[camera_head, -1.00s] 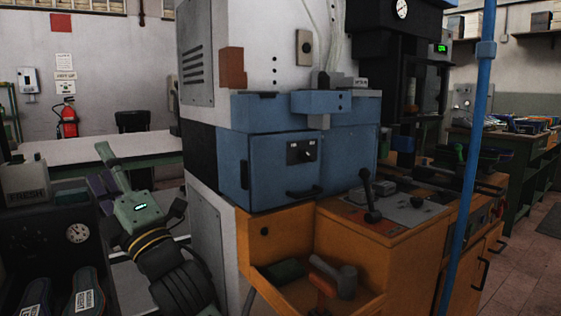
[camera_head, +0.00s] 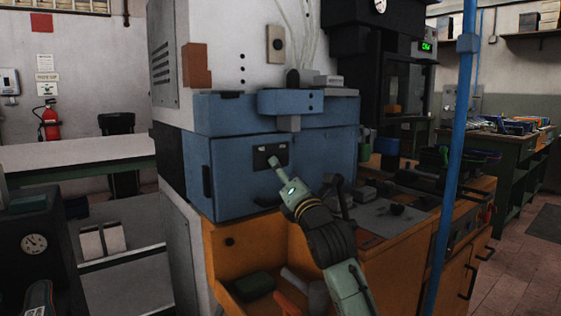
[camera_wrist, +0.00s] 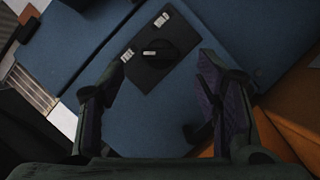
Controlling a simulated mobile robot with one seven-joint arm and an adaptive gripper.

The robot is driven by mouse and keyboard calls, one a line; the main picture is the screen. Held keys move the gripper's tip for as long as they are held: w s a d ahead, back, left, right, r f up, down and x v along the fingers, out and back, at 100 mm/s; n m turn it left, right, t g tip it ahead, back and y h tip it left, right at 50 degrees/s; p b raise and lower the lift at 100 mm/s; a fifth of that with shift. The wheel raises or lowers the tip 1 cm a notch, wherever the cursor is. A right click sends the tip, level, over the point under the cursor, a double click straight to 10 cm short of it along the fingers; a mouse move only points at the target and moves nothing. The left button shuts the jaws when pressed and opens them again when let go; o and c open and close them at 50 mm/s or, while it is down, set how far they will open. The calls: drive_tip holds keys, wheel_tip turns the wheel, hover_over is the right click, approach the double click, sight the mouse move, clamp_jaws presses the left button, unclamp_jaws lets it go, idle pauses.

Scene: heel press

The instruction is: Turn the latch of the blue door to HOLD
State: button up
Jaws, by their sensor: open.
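The blue door (camera_head: 235,178) is the front of a blue box on the press and looks shut. Its dark latch plate (camera_head: 263,154) is partly hidden by my gripper (camera_head: 275,164) in the head view. The knob shows beyond the fingertips; I cannot tell the remaining gap.
A dark door handle (camera_head: 268,201) is below the latch. An orange cabinet (camera_head: 222,244) with an open bin of tools stands beneath. A lever (camera_head: 340,195) rises right of my arm. A blue post (camera_head: 456,150) stands at the right.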

drive_tip(key=x, duration=0.5)
drive_tip(key=shift+p, duration=0.4)
drive_tip(key=c, duration=1.2)
drive_tip(key=shift+o, duration=0.2)
